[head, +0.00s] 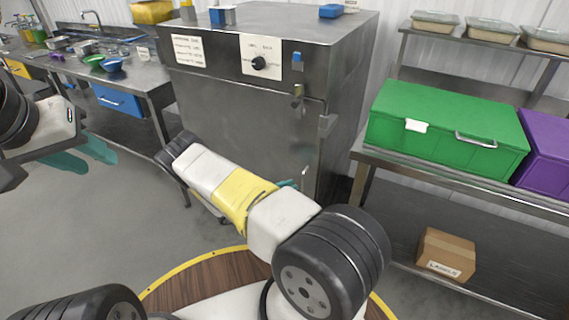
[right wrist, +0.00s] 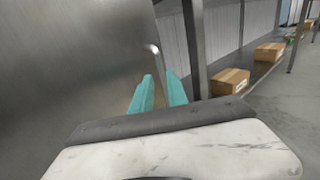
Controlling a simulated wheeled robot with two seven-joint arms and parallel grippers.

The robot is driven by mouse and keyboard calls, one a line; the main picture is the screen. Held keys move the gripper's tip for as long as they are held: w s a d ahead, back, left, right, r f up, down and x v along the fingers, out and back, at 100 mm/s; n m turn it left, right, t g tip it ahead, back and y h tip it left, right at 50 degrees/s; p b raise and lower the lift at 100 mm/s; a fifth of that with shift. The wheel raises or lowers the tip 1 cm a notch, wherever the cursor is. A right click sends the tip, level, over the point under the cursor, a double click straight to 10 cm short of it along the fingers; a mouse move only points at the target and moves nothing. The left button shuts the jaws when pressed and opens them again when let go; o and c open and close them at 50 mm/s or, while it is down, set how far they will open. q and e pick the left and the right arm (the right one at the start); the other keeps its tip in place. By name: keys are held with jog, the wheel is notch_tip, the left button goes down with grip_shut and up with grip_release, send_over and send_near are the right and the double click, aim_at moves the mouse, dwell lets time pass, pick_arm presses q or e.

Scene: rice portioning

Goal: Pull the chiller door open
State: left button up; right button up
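The chiller is the large steel cabinet in the head view, and its door (head: 235,125) looks flush with the front. A slim upright handle (head: 304,180) is low near the door's right edge. My right arm reaches across in front of the door. My right gripper (head: 288,184) is mostly hidden behind that arm, by the handle. In the right wrist view its two teal fingers (right wrist: 161,80) are a little apart, just below the handle's bright end (right wrist: 153,49). I cannot tell whether they grip the handle. My left gripper (head: 82,157) is open and empty, at the left, away from the chiller.
A green bin (head: 445,125) and a purple bin (head: 547,150) stand on the steel rack at right, close to the chiller. A cardboard box (head: 446,253) is on its lower shelf. A sink counter (head: 125,82) stands at left. Floor in front of the chiller's left side is clear.

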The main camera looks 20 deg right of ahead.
aim_at(303, 181)
jog(key=d, duration=0.6)
jog(key=shift+w+d, duration=0.15)
jog(key=shift+w, duration=0.2)
jog(key=shift+c, duration=0.2)
grip_shut()
dwell(0.9)
